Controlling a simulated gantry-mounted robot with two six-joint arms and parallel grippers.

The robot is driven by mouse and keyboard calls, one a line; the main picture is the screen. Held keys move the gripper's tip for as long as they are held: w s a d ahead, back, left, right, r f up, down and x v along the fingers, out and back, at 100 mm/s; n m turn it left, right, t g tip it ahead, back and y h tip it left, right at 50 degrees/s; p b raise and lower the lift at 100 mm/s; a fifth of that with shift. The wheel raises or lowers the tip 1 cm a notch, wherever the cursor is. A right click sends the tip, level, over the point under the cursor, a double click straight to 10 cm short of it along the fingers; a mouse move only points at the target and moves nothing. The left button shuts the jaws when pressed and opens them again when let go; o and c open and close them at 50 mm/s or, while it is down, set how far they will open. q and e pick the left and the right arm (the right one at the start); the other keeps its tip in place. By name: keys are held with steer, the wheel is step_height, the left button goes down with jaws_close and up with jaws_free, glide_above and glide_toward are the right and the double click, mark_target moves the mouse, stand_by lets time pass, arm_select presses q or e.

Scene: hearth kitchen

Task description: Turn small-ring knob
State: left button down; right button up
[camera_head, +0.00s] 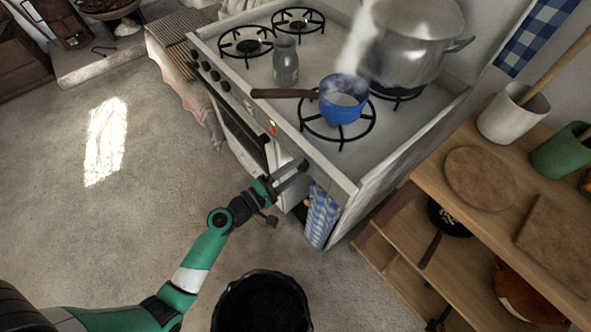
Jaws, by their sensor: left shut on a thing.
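The white stove (330,170) stands in the upper middle, with several dark knobs (215,76) along the left part of its front panel. My left gripper (298,176) is at the right end of that front panel. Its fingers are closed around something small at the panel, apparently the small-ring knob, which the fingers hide. A blue saucepan (343,108) with a brown handle sits on the front right ring (313,130) and steams. My right gripper is out of view.
A large steaming pot (410,45) and a grey jar (286,62) stand on the stove. A blue checked towel (321,215) hangs close to my left gripper. A wooden shelf unit (425,180) is at right. A black round vessel (232,300) is below. The floor at left is clear.

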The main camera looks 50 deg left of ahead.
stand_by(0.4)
arm_select(q)
steer(key=shift+c, duration=1.8)
jaws_free()
steer(key=s, duration=1.1)
steer(key=shift+s+a, duration=0.3)
